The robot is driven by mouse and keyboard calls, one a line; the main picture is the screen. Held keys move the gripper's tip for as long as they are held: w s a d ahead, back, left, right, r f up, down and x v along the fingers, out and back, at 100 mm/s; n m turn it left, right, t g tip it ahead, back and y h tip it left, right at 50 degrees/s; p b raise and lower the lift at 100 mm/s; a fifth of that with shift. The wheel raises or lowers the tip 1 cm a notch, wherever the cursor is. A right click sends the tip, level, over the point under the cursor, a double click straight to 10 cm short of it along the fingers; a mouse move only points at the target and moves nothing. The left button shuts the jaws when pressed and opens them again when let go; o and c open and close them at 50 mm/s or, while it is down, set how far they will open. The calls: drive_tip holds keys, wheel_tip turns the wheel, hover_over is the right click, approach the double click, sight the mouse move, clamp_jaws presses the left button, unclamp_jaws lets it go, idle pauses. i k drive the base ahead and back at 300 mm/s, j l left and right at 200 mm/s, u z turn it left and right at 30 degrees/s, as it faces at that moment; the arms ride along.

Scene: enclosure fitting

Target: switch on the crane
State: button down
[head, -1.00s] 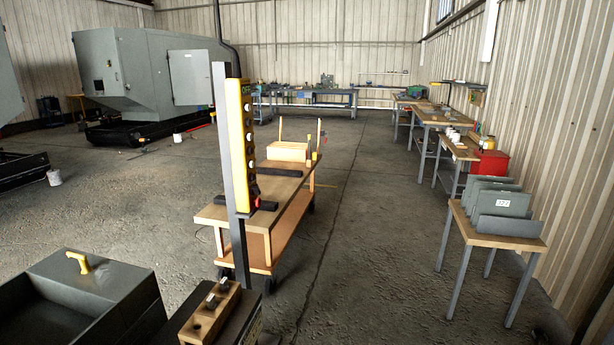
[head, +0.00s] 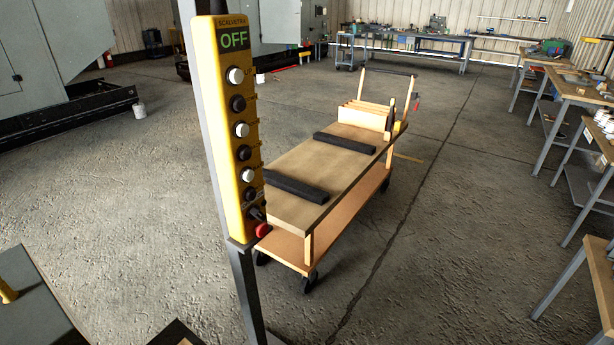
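The crane's yellow control pendant (head: 228,130) hangs upright on a grey post (head: 246,290) in the left middle of the head view. Its display (head: 233,39) reads OFF in green. Below it runs a column of white and black push buttons, with a white button (head: 235,76) at the top. A dark switch or knob (head: 256,213) sits near the bottom, too small to make out fully. A red button (head: 263,230) is at the bottom right end. My gripper does not show in this view.
A wooden cart (head: 345,165) with black strips stands behind the post, to its right. A grey lidded box (head: 35,310) is at the lower left. Workbenches (head: 570,95) line the right side. The concrete floor between is mostly open.

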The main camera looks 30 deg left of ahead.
sight(255, 212)
drive_tip(key=i+u, duration=0.2)
drive_tip(key=i, duration=0.3)
drive_tip(key=i+l+u, duration=0.2)
drive_tip(key=i, duration=0.3)
drive_tip(key=i+l+u, duration=0.25)
drive_tip(key=i, duration=0.2)
